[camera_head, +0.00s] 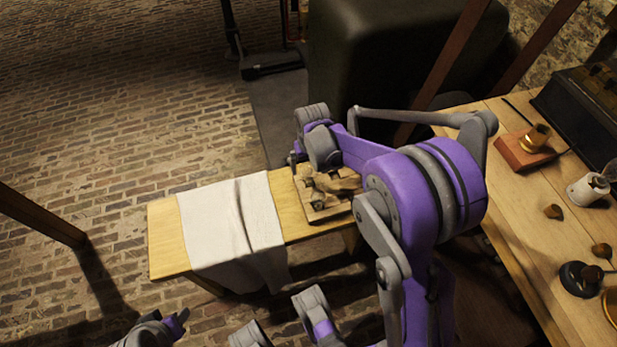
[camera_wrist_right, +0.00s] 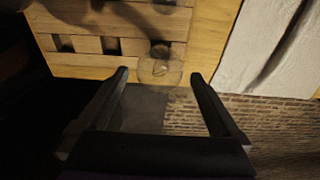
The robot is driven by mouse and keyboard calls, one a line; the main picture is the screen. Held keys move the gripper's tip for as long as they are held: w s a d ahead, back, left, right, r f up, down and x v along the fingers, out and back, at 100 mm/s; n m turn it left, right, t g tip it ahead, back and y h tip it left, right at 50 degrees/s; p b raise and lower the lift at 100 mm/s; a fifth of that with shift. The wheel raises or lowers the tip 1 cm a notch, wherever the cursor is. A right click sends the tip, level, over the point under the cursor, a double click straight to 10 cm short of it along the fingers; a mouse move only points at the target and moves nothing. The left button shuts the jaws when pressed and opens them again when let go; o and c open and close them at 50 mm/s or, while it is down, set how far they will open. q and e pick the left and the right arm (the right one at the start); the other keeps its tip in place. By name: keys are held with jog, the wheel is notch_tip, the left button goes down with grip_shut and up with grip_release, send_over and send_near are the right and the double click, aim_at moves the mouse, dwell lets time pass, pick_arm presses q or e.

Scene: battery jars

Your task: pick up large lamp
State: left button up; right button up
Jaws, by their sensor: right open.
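A clear glass lamp bulb (camera_wrist_right: 160,70) with a dark base shows in the right wrist view, at the edge of a slotted wooden rack (camera_wrist_right: 85,44). I take it for the large lamp; I cannot make it out in the head view. My right gripper (camera_wrist_right: 161,77) is open, with a finger on each side of the bulb in the picture; contact is not visible. In the head view the right gripper (camera_head: 294,158) is at the far edge of the small table, beside the rack (camera_head: 322,212). My left gripper (camera_head: 176,325) is low at the bottom left, its jaws unclear.
The small wooden table (camera_head: 165,240) carries a white cloth (camera_head: 230,225) left of the rack. A workbench (camera_head: 520,215) at the right holds a brass piece on a wooden block (camera_head: 525,152), a white fitting (camera_head: 588,190) and small parts. A dark green cabinet (camera_head: 395,50) stands behind.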

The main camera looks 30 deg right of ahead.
jog(key=f, duration=0.3)
jog(key=shift+w+b, duration=0.25)
jog(key=shift+b, duration=0.05)
jog(key=shift+r, duration=0.1)
jog(key=shift+c, duration=0.3)
jog(key=c, duration=1.4)
